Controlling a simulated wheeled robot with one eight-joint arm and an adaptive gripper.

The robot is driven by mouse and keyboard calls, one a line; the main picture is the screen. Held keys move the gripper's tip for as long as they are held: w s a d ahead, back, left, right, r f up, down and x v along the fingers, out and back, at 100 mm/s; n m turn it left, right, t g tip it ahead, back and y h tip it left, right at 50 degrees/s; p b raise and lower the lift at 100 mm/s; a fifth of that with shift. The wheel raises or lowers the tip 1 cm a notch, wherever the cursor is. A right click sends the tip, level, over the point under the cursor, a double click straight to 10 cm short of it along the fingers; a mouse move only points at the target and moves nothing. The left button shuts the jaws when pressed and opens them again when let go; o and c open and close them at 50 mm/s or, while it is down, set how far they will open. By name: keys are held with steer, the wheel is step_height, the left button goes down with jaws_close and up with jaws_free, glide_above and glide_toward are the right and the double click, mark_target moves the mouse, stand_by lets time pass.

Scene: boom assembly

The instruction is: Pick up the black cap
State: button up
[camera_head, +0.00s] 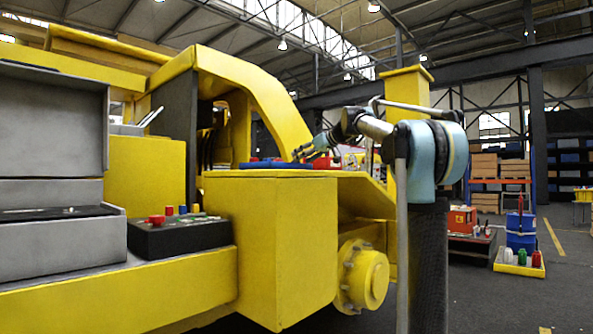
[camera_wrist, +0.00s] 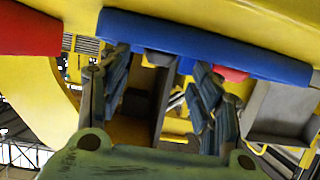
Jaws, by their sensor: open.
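I cannot make out a black cap for certain in either view. My gripper (camera_head: 304,152) is small in the head view, above the yellow machine's flat top, close to a blue and red part (camera_head: 275,163). In the wrist view my gripper (camera_wrist: 160,60) is open, its two blue-grey fingers apart with nothing held between them. A blue bar (camera_wrist: 205,45) crosses the view just beyond the fingertips. A red part (camera_wrist: 28,30) is at its left, and a smaller red piece (camera_wrist: 232,75) shows by the right finger.
The large yellow machine (camera_head: 270,240) fills the left and middle. A black control box (camera_head: 180,238) with coloured knobs and an open grey case (camera_head: 50,215) sit on it. Yellow bodywork (camera_wrist: 290,25) lies close beyond the blue bar. Open floor with a yellow tray (camera_head: 519,268) is at right.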

steer(key=shift+x, duration=2.7)
steer(key=shift+w+d+r, duration=0.1)
steer(key=c, duration=1.2)
